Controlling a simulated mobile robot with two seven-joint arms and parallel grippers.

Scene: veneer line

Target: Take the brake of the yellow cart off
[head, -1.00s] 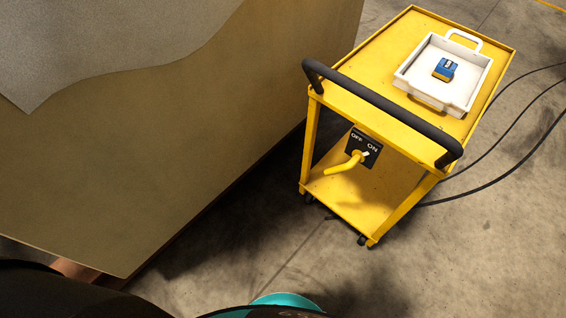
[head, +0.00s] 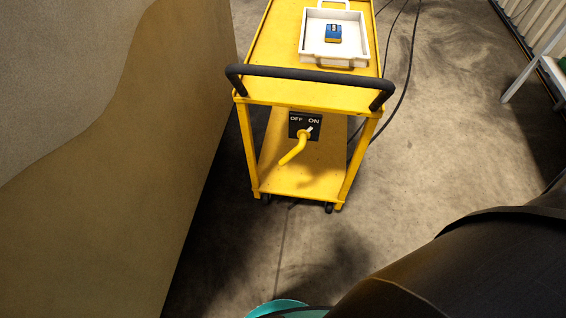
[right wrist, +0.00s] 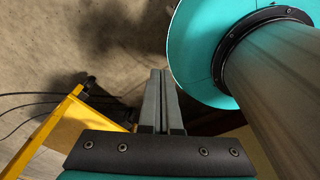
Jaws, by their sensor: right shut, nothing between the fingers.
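The yellow cart (head: 262,50) stands on the concrete floor, with its black push handle (head: 310,75) facing me. Below its top is a black plate (head: 293,119) marked OFF and ON. A yellow brake lever (head: 292,152) sits on this plate, its grip slanting down to the left. Its white pointer end (head: 310,129) is up by ON. My right gripper (right wrist: 160,75) is shut and empty, apart from the cart. A yellow part of the cart (right wrist: 45,128) shows left of it in the right wrist view. My left gripper is out of view.
A white tray (head: 308,50) with a blue and yellow device (head: 333,33) is on the cart top. Floor (head: 440,150) is clear to the right.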

